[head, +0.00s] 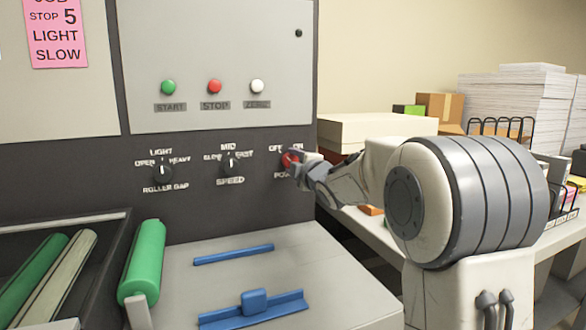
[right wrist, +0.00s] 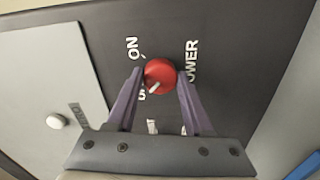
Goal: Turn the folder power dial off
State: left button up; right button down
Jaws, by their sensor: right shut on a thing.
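The red power dial (head: 290,160) is on the dark machine front, at the right end of the control row, with OFF and ON above it and POWER below. My right gripper (head: 301,158) is at the dial, its arm coming in from the right. In the right wrist view the red dial (right wrist: 159,74) sits between the two purple fingertips of the right gripper (right wrist: 159,76), which are shut on it. The dial's white mark points down-left, toward lettering partly hidden by a finger, away from ON. My left gripper is not in view.
The speed dial (head: 230,163) and roller gap dial (head: 162,172) are left of the power dial. Green (head: 168,87), red (head: 214,86) and white (head: 257,86) buttons sit above. A grey surface with blue guides (head: 252,308) is below. A table with paper stacks (head: 515,100) stands right.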

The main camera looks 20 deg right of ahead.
dwell(0.4)
jog(key=shift+c, duration=1.4)
grip_release()
jog(key=s, duration=1)
jog(key=shift+s+d+r, duration=0.15)
jog(key=shift+s+r, duration=0.05)
jog(key=shift+s, duration=0.05)
